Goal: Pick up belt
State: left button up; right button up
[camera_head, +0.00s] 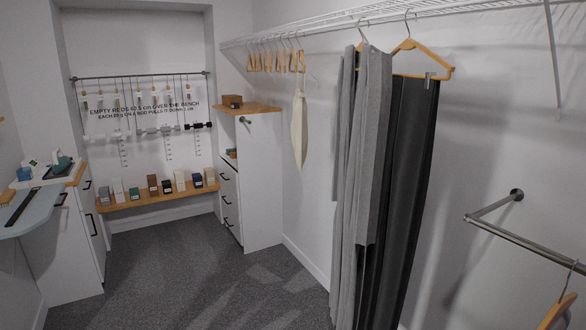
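No belt can be made out for certain. A dark narrow strip (22,206) lies on a pale blue rounded surface (38,215) at the left edge; I cannot tell whether it is a belt. Several thin strap-like items (117,100) hang from a metal rod (140,76) in the back alcove, too small to identify. Neither of my grippers is in view.
Grey carpet (190,280) is clear in the middle. A white drawer cabinet (262,180) stands at the back right, and a wooden bench (150,200) holds several small boxes. Long grey garments (365,150) hang at right, near a wall-mounted rail (525,243).

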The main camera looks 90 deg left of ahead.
aim_at(13, 218)
jog(key=u, duration=4.4)
jog(key=i+l+z, duration=0.35)
jog(key=i, duration=0.45)
jog(key=i+z, duration=0.4)
jog(key=i, duration=0.45)
jog(key=i+u, duration=0.1)
jog(key=i, duration=0.4)
jog(key=i+l+u, duration=0.15)
jog(key=i, duration=0.35)
jog(key=i+l+u, duration=0.1)
jog(key=i, duration=0.4)
jog(key=i+l+u, duration=0.15)
jog(key=i, duration=0.35)
